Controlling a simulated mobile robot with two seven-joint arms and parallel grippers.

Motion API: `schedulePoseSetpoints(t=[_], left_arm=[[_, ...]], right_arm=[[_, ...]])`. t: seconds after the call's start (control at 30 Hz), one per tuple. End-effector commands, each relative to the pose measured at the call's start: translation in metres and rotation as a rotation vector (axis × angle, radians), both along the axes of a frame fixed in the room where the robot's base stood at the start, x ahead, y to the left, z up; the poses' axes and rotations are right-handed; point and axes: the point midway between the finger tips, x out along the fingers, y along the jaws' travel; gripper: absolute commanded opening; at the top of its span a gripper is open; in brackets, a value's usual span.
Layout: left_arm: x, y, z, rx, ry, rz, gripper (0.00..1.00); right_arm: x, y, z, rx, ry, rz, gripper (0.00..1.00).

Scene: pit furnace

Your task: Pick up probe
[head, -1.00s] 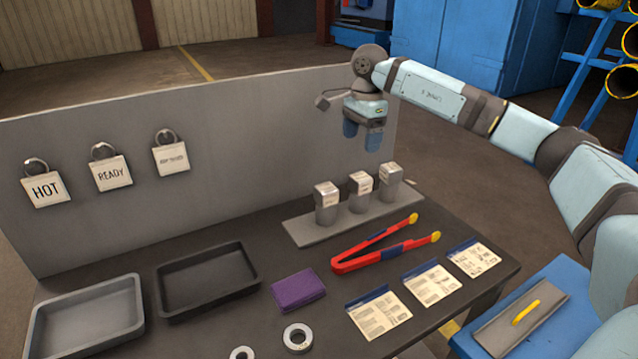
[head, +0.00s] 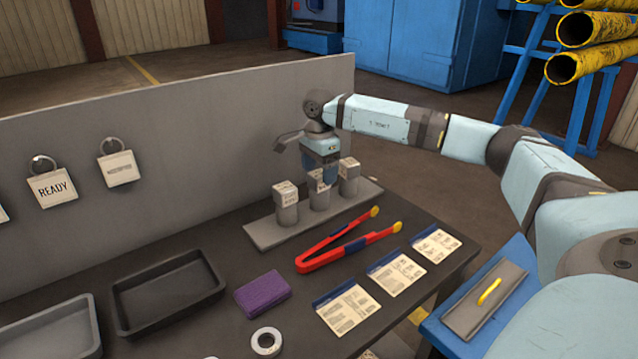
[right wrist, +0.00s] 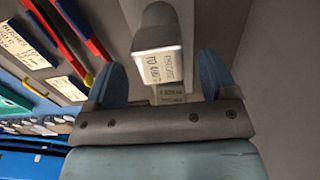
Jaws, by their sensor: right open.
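Three grey holders with white-labelled tops stand in a row on a grey strip (head: 262,235): left (head: 286,208), middle (head: 319,198) and right (head: 348,178). I cannot tell which of them, if any, is the probe. My right gripper (head: 321,170) is open, pointing down at the middle holder and partly hiding its top. In the right wrist view a labelled grey top (right wrist: 158,42) shows between the two blue fingers of the gripper (right wrist: 161,72), with a gap on each side. A second label shows below it, close to the palm. My left gripper is out of view.
Red tongs (head: 345,243) lie in front of the strip, with several printed cards nearby. A purple block (head: 262,294), a black tray (head: 168,292) and a metal ring (head: 266,342) are further left. A grey upright panel (head: 200,150) stands behind.

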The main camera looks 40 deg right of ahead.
Motion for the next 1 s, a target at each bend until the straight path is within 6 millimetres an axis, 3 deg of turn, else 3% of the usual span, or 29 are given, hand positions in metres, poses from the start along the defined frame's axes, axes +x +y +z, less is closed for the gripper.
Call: schedulePoseSetpoints(t=[0.13, 0.37, 0.47, 0.63, 1.0], left_arm=[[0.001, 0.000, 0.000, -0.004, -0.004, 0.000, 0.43], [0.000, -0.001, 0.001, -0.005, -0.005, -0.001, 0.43], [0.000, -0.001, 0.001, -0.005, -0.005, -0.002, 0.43], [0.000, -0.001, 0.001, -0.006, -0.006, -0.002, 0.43], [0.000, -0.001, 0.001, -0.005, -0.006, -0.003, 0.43]], right_arm=[[-0.001, 0.000, -0.023, 0.000, 0.002, -0.001, 0.79], [0.000, 0.000, -0.025, 0.000, 0.000, -0.001, 0.79], [0.000, 0.000, -0.025, 0.000, 0.000, 0.000, 0.60], [0.000, 0.000, -0.025, 0.000, 0.001, 0.000, 0.21], [0.000, 0.000, -0.020, 0.001, -0.001, 0.000, 0.21]])
